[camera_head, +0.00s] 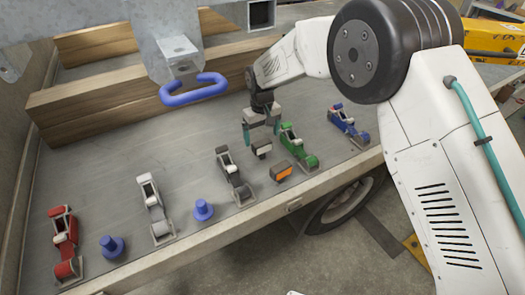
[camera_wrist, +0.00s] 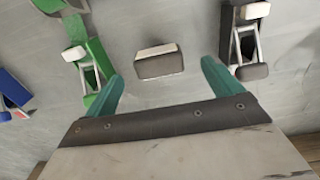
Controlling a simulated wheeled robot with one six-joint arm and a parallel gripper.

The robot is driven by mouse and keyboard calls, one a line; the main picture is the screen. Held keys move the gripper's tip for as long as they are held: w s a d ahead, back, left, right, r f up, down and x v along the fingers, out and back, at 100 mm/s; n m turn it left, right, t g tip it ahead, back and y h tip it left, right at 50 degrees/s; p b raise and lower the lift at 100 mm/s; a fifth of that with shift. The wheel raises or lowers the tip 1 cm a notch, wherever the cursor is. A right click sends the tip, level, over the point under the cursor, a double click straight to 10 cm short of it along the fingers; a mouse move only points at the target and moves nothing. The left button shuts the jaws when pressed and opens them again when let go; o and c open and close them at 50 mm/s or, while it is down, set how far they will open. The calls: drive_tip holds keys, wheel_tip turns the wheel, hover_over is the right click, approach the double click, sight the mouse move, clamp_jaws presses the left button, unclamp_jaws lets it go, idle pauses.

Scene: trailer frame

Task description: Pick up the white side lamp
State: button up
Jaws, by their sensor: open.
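The white side lamp (camera_head: 262,148) is a small block with a white face and dark housing. It lies on the grey trailer bed between the green clamp and the grey-black clamp. In the wrist view the lamp (camera_wrist: 158,62) sits between and just beyond the fingertips, with space on both sides. My gripper (camera_head: 262,131) is open and empty, pointing down near the lamp. Its teal fingers also show in the wrist view (camera_wrist: 162,72). Their exact height above the bed is hard to tell.
An orange lamp (camera_head: 280,173) lies near the bed edge. The green clamp (camera_head: 299,148) and grey-black clamp (camera_head: 236,178) flank the white lamp. A blue clamp (camera_head: 349,127), white clamp (camera_head: 157,210), red clamp (camera_head: 66,245) and blue pegs (camera_head: 203,210) stand along the bed.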

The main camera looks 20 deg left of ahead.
sight(261, 143)
wheel_tip(261, 143, down, 3)
drive_tip(key=shift+a+f, duration=0.1)
drive_tip(key=shift+a, duration=0.05)
drive_tip(key=f, duration=0.5)
drive_tip(key=shift+w, duration=0.25)
drive_tip(key=c, duration=1.2)
